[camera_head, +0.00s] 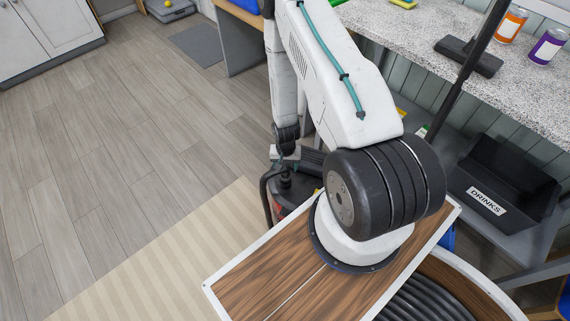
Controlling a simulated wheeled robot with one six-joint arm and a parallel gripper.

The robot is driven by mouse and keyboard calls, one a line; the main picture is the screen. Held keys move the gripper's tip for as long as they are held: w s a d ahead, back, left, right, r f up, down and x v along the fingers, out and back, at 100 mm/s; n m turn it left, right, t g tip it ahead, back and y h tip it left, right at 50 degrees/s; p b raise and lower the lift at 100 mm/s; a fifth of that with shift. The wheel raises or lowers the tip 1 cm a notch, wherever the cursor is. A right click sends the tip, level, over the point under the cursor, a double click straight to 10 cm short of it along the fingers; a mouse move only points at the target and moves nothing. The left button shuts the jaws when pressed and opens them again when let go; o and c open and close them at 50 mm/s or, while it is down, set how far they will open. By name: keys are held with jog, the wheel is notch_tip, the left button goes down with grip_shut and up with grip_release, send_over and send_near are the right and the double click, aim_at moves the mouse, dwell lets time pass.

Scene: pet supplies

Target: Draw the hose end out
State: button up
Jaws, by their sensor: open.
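A red and black canister (292,192), like a vacuum cleaner, stands on the floor beyond my wooden deck. A black hose (265,192) curves down its left side. The hose's end cannot be made out. My gripper (287,155) is small and dark at the bottom of my white arm, just above the canister's top. It is open, and I see nothing held in it. Its fingertips are hard to tell from the dark parts behind. My arm's large black joint hides the canister's right side.
A speckled counter (420,42) runs along the right, with a black floor head (468,56), an orange can (510,25) and a purple can (547,46). A dark pole (462,80) slants before it. A black DRINKS bin (500,195) sits below. Floor at left is clear.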

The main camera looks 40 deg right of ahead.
aim_at(285, 173)
notch_tip(285, 173, down, 7)
dwell(0.4)
jog(key=c, duration=1.1)
jog(key=shift+r, duration=3)
